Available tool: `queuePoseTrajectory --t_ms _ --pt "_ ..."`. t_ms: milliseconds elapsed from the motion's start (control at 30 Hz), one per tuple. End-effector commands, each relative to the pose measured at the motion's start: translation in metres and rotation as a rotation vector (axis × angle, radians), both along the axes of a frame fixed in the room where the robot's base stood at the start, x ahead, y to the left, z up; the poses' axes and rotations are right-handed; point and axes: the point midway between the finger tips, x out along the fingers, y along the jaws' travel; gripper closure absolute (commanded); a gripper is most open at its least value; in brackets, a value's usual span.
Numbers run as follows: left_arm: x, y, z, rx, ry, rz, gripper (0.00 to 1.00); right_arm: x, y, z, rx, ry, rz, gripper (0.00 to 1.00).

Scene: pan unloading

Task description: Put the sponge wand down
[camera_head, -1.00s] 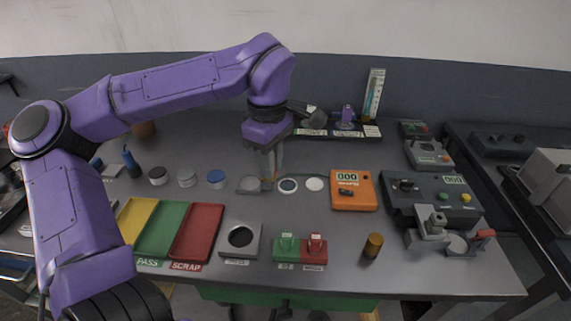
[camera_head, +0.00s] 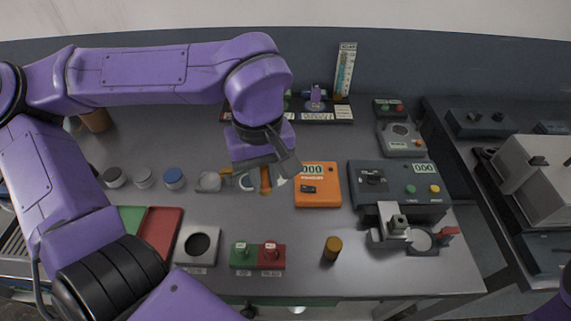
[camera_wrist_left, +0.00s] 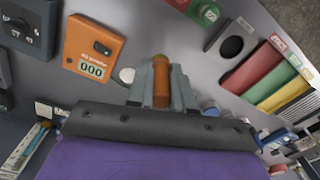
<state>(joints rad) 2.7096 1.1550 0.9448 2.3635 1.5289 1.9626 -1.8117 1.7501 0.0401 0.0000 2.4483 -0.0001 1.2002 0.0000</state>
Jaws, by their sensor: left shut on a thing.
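My left gripper (camera_head: 250,182) is shut on the sponge wand (camera_head: 265,180), which shows as an orange-brown upright piece between the fingers. In the left wrist view, the fingers of the left gripper (camera_wrist_left: 161,86) clasp the orange-brown cylinder of the wand (camera_wrist_left: 161,80). The gripper hangs over the row of small round dishes, left of the orange meter (camera_head: 318,192). The wand's lower end is hard to make out, and I cannot tell whether it touches the table. My right gripper is not in view.
A dark rack (camera_head: 330,112) with labels stands at the back. A clear dish (camera_head: 208,182) and a blue-lidded jar (camera_head: 174,178) lie left of the gripper. A red tray (camera_head: 157,235), green and red blocks and an amber bottle (camera_head: 332,249) stand in front. The dark control box (camera_head: 398,196) is to the right.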

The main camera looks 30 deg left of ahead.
Motion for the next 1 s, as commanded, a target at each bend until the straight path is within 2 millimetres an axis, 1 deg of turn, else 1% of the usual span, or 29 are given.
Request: queuePoseTrajectory --t_ms 67,167,333,367,400,500,733,800,867,933,1000 --pt "0.012 0.000 -0.003 -0.001 0.004 -0.021 1.00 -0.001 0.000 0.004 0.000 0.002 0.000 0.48" --pt "0.038 0.007 -0.013 0.000 0.006 -0.031 1.00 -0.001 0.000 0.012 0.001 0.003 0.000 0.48" --pt "0.084 0.028 -0.036 0.003 0.007 -0.032 1.00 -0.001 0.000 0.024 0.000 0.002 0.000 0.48" --pt "0.091 0.032 -0.042 0.003 0.007 -0.030 1.00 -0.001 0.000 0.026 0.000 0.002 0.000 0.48" --pt "0.097 0.036 -0.054 0.002 0.009 -0.031 1.00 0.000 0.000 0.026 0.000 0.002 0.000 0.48" --pt "0.112 0.045 -0.075 0.002 0.007 -0.027 1.00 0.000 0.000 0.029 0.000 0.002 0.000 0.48" --pt "0.131 0.055 -0.103 0.003 0.004 -0.027 1.00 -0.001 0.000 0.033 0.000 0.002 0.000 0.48" --pt "0.130 0.054 -0.117 0.002 0.004 -0.028 1.00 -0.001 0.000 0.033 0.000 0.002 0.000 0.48" --pt "0.129 0.054 -0.126 0.002 0.003 -0.028 1.00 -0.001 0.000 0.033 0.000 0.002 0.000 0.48" --pt "0.129 0.054 -0.130 0.002 0.001 -0.027 1.00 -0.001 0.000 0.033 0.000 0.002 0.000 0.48" --pt "0.130 0.055 -0.131 0.002 -0.001 -0.027 1.00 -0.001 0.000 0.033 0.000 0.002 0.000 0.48"
